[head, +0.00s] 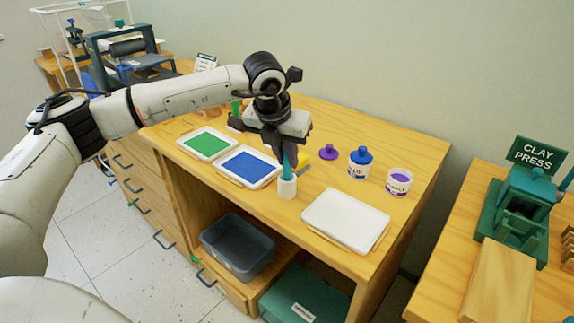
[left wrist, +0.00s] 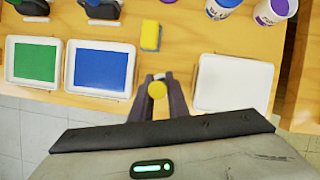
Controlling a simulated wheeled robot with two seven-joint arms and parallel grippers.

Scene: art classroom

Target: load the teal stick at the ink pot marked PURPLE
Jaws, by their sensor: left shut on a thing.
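My left gripper (head: 286,155) is shut on the teal stick (head: 287,172), which stands upright with its lower end inside a white cup (head: 287,188). In the left wrist view my left gripper (left wrist: 158,88) has its fingers around a round yellow end, seemingly the stick's top. The open pot with purple ink (head: 399,181) stands at the right of the table; its small label is hard to read. It also shows in the left wrist view (left wrist: 273,10). A purple knobbed lid (head: 328,151) lies on the table. My right gripper is out of view.
A blue-lidded pot (head: 360,163) stands left of the purple one. A white tray (head: 345,222) lies in front of both. A blue tray (head: 249,167), a green tray (head: 208,143) and a yellow sponge (left wrist: 151,36) are to the left. A clay press (head: 522,205) stands on another table.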

